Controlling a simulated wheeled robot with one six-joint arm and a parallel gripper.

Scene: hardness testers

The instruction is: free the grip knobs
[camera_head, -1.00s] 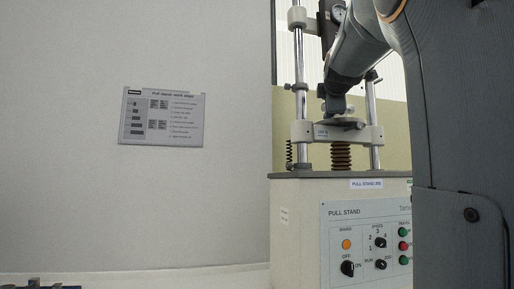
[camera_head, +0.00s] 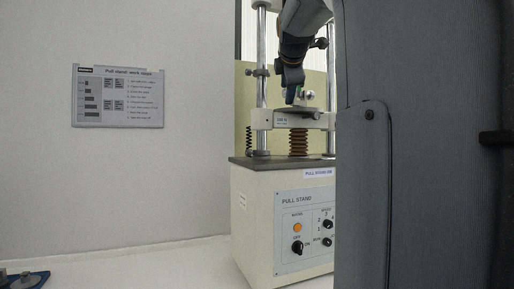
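The pull stand (camera_head: 262,215) is a cream machine with a dark top plate, two chrome columns and a light crosshead (camera_head: 262,120) above a brown bellows. My gripper (camera_head: 294,98) hangs at the end of my arm, just above the crosshead, in front of the space between the columns. Its fingers are small and dark here, so I cannot tell whether they are open or shut. A small pale part shows just right of the gripper tip. I cannot make out which parts are the grip knobs.
The control panel (camera_head: 290,251) has an orange lamp (camera_head: 297,227) and black rotary knobs. My arm hides the machine's right side. A work-steps sign (camera_head: 118,97) hangs on the left wall. A blue object (camera_head: 27,280) lies at the bottom left. The pale surface left of the stand is clear.

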